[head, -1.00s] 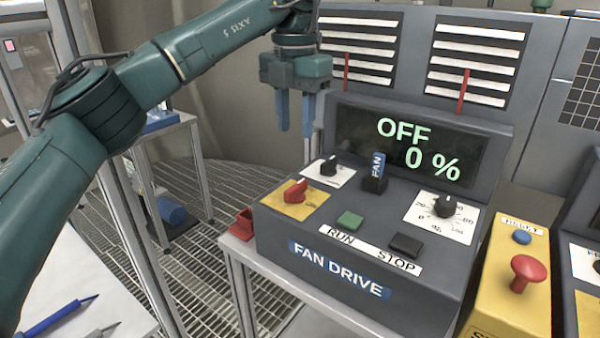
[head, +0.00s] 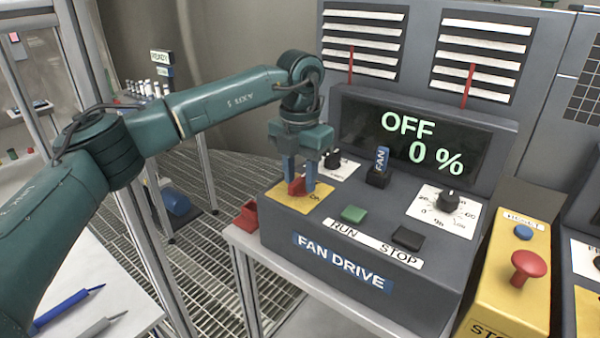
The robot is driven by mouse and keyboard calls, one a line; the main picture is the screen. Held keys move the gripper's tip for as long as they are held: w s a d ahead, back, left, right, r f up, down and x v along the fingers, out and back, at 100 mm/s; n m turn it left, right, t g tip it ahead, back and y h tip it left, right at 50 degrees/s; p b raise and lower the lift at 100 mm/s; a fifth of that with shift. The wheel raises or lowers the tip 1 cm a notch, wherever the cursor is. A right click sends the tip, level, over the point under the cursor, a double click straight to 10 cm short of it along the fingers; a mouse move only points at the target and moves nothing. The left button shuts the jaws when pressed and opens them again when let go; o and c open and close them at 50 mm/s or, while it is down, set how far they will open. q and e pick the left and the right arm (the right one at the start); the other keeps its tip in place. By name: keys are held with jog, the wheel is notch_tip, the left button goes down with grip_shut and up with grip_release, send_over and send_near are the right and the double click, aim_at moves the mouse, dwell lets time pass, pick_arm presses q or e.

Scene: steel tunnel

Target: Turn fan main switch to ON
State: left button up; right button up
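The fan drive box (head: 350,255) stands on a metal-framed table, its display (head: 425,140) reading OFF and 0 %. The red main switch knob (head: 297,187) sits on a yellow plate (head: 290,200) at the box's left front. My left gripper (head: 300,183) points down over it, with one blue finger on each side of the red knob. The fingers are apart; whether they touch the knob I cannot tell. The fingers partly cover the knob and plate. My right gripper is not in view.
Close by are a black knob (head: 332,160), a blue FAN tag (head: 381,160), a green RUN button (head: 354,214), a black STOP button (head: 408,238) and a percent dial (head: 449,197). A yellow box with a red button (head: 527,266) stands at right.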

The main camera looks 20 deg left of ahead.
pick_arm(q)
jog(key=shift+c, duration=0.4)
grip_shut()
jog(key=shift+m, duration=0.3)
jog(key=m, duration=0.9)
jog(key=shift+p, duration=0.3)
jog(key=m, duration=0.5)
jog(key=shift+m, duration=1.6)
